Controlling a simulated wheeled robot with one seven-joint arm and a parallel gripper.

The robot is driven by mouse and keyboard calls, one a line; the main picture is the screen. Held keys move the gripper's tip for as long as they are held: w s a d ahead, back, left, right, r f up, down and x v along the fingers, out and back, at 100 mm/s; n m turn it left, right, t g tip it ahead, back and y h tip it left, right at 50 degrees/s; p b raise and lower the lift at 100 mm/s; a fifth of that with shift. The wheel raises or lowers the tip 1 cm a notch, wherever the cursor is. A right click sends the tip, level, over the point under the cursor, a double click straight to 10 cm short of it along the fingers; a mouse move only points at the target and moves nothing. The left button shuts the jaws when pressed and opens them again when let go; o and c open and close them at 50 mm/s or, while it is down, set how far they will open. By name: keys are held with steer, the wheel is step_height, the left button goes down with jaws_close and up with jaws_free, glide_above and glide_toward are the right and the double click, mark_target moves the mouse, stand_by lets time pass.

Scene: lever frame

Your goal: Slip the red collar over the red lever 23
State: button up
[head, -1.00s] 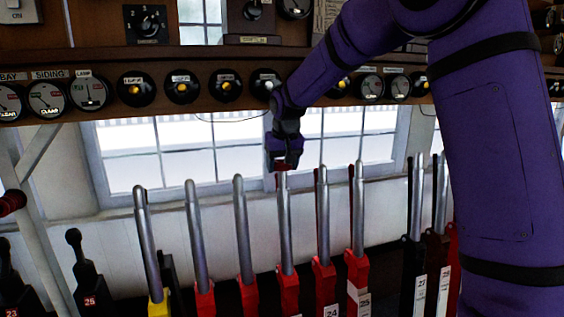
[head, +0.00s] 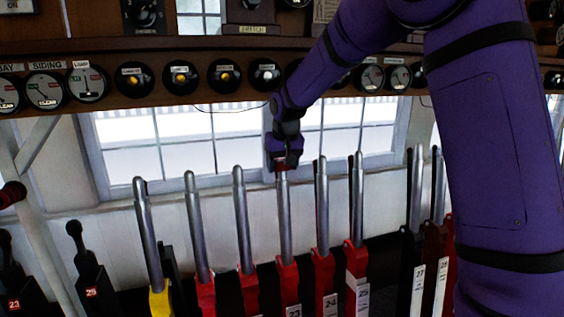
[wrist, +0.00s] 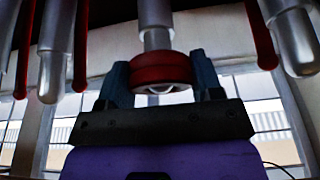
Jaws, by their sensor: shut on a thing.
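The red lever 23 (head: 285,222) has a red base and a bare steel handle standing upright, with its number plate low in the head view. My gripper (head: 281,160) is directly above its top. In the wrist view my gripper (wrist: 161,84) is shut on the red collar (wrist: 160,70), one finger on each side. The collar also shows as a small red band in the head view (head: 281,167). The steel handle (wrist: 157,38) meets the collar, and pale metal shows inside its ring. The handle's tip appears to be in the ring; how deep is unclear.
Lever 24 (head: 322,215) stands close on the right, and another steel lever (head: 243,215) stands to the left. A shelf with round instruments (head: 181,77) runs above and behind my gripper. A window (head: 170,150) is behind the levers.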

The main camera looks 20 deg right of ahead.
steer(key=shift+s+f, duration=0.15)
steer(key=shift+f, duration=0.6)
steer(key=o, duration=1.1)
steer(key=shift+r, duration=0.1)
steer(key=shift+v, duration=4.4)
steer(key=v, duration=1.1)
